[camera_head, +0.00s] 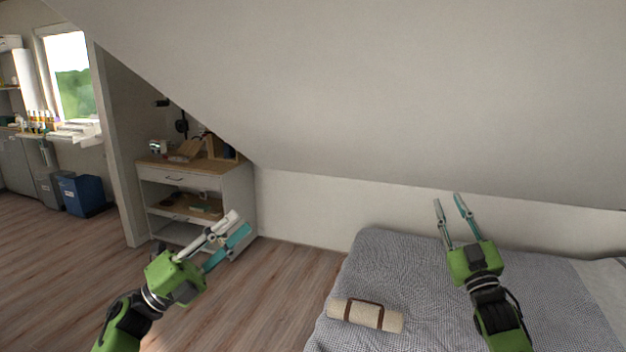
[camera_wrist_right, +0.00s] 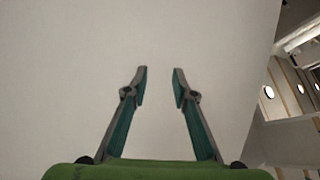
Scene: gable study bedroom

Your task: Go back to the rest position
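My left gripper (camera_head: 242,221) is in the lower left of the head view, pointing up and to the right. Its two fingers are apart with nothing between them. It shows in front of the lower shelves of a small cabinet. My right gripper (camera_head: 448,200) is at the right of the head view, pointing up above the bed. Its fingers are apart and empty. They also show in the right wrist view (camera_wrist_right: 160,72), with a gap between the tips against a plain pale surface.
A bed (camera_head: 385,268) with a checked cover fills the lower right, with a rolled beige bundle (camera_head: 340,310) on it. A sloped wall (camera_head: 400,90) rises behind. A cabinet (camera_head: 240,190) stands at the left, with a blue bin (camera_head: 85,195) further left. Wood floor (camera_head: 285,280) is clear between.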

